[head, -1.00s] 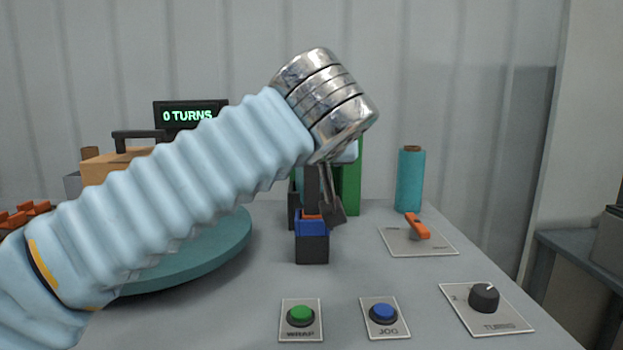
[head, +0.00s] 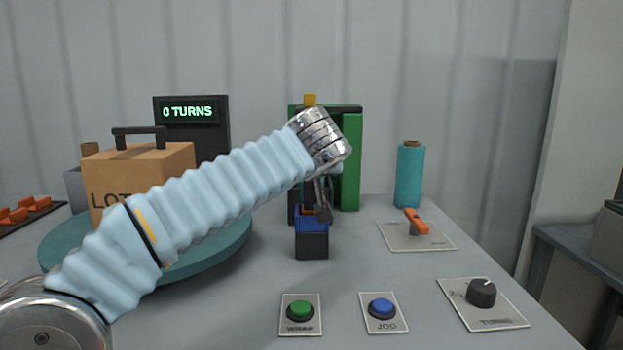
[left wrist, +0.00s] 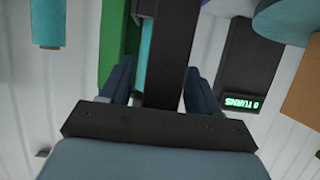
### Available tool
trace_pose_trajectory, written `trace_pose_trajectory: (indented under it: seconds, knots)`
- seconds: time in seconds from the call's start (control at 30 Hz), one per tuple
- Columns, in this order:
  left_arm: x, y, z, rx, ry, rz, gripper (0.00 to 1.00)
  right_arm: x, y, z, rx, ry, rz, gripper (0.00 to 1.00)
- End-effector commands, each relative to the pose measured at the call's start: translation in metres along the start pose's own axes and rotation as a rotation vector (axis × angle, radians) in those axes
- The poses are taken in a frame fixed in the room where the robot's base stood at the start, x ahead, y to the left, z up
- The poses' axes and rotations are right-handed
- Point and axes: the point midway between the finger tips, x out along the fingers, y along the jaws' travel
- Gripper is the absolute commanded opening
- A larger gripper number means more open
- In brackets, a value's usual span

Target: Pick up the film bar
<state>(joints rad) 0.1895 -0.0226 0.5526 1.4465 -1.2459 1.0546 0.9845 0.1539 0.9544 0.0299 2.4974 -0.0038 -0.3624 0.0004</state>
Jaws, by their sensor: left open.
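A dark upright bar, which looks like the film bar, shows between the fingers in the left wrist view (left wrist: 167,60). In the head view it is mostly hidden by my left wrist, above a black and blue block (head: 312,244) on the table. My left gripper (head: 321,203) is open around or just in front of the bar, fingers pointing away from me. In the left wrist view its two fingers (left wrist: 155,85) stand apart on either side of the bar. I cannot tell whether they touch it. My right gripper is not in view.
A green frame (head: 351,165) stands behind my wrist, with a teal roll (head: 408,180) to its right. A carton (head: 178,160) sits on the round turntable (head: 215,255) at left. An orange lever (head: 417,222), green button (head: 300,310), blue button (head: 381,308) and knob (head: 482,292) lie nearer.

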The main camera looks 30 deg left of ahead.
Motion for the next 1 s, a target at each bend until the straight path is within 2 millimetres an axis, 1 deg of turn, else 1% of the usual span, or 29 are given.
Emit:
trace_pose_trajectory:
  seconds: [0.07, 0.17, 0.3, 0.47, 0.5, 0.77, 0.87, 1.0]
  knots:
    - [0.000, 0.000, 0.000, 0.000, 0.000, 0.000, 0.62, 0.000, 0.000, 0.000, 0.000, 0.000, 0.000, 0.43]
    - [-0.001, 0.000, 0.000, 0.000, 0.000, 0.000, 0.48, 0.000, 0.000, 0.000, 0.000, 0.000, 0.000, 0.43]
    - [-0.001, 0.000, 0.000, 0.000, 0.000, 0.001, 0.26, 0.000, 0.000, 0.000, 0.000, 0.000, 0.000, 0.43]
    - [-0.001, 0.000, 0.000, 0.000, 0.000, 0.001, 0.02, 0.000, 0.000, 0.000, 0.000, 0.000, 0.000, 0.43]
    - [-0.001, 0.000, -0.001, 0.000, 0.001, 0.001, 0.00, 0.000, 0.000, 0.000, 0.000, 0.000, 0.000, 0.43]
    - [-0.002, 0.000, -0.003, 0.000, 0.002, 0.002, 0.00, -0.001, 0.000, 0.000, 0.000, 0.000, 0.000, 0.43]
    - [-0.005, 0.001, -0.010, -0.001, 0.003, 0.003, 0.00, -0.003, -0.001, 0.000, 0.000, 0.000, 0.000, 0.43]
    - [-0.013, 0.001, -0.029, -0.002, 0.002, 0.004, 0.00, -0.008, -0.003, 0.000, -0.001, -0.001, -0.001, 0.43]
